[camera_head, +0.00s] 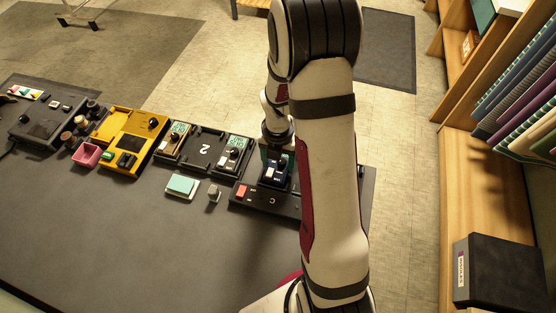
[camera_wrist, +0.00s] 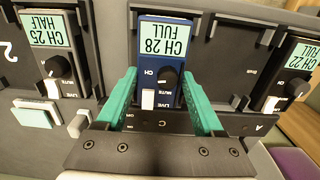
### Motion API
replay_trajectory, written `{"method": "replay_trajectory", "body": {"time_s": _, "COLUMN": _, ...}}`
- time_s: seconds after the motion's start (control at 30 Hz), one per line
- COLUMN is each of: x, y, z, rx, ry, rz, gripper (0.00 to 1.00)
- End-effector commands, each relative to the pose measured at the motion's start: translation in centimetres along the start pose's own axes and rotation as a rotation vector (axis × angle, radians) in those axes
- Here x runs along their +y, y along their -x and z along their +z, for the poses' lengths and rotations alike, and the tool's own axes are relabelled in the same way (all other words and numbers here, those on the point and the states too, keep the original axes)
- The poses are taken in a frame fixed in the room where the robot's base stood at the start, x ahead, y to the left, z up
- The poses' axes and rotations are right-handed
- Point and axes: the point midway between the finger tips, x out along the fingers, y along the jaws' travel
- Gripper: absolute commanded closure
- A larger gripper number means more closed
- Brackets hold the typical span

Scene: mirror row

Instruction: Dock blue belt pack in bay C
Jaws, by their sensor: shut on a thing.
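The blue belt pack (camera_wrist: 151,68) reads CH 28 FULL in the wrist view and stands between the green fingers of my gripper (camera_wrist: 158,84). The fingers are shut on its sides. It also shows in the head view as a small blue pack (camera_head: 277,173) below my wrist. Bay C's dark front strip (camera_wrist: 163,125), marked C, lies just below the pack; the same dock (camera_head: 262,205) shows in the head view. The pack is lined up with bay C, but I cannot tell whether it is fully seated. My arm hides the dock's right part in the head view.
A CH 25 HALF pack (camera_wrist: 53,45) stands to the left and a CH 22 FULL pack (camera_wrist: 290,72) to the right, by the A label. A teal-topped block (camera_head: 182,186) and a grey knob-like piece (camera_head: 214,193) lie in front. The table's front area is clear.

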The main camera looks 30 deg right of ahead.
Motion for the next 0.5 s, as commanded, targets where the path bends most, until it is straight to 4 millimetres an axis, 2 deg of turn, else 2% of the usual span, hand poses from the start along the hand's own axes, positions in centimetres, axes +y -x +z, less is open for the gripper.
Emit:
{"method": "replay_trajectory", "body": {"time_s": 0.33, "x": 0.0, "y": -0.52, "z": 0.0, "rx": 0.0, "ry": 0.0, "rz": 0.0, "gripper": 0.96}}
{"method": "replay_trajectory", "body": {"time_s": 0.37, "x": 0.0, "y": -0.55, "z": 0.0, "rx": 0.0, "ry": 0.0, "rz": 0.0, "gripper": 0.29}}
{"method": "replay_trajectory", "body": {"time_s": 0.5, "x": 0.0, "y": -0.53, "z": 0.0, "rx": 0.0, "ry": 0.0, "rz": 0.0, "gripper": 0.04}}
